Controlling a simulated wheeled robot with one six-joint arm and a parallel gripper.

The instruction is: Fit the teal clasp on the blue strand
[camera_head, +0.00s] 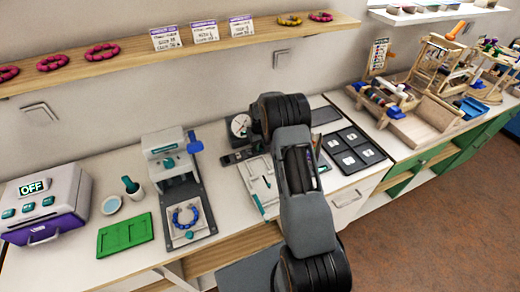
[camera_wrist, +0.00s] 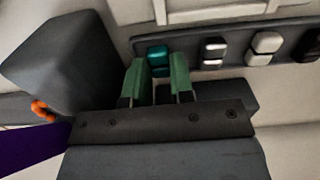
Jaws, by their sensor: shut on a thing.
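The blue strand (camera_head: 187,228) lies as an open loop on the light plate of a grey and white press in the head view. A small teal spot shows near the strand's front. In the wrist view, my gripper (camera_wrist: 158,72) has its two green fingers on either side of the teal clasp (camera_wrist: 158,54), shut on it. The clasp is at the near end of a dark strip (camera_wrist: 235,50); I cannot tell whether it is still seated or lifted. My gripper is hidden behind my arm in the head view.
More clasps, white and dark, stand along the strip. A green tray (camera_head: 125,235), a small bowl (camera_head: 111,205) and a purple and white machine (camera_head: 45,203) stand left of the press (camera_head: 175,165). A black tray of small squares (camera_head: 352,150) lies right of my arm.

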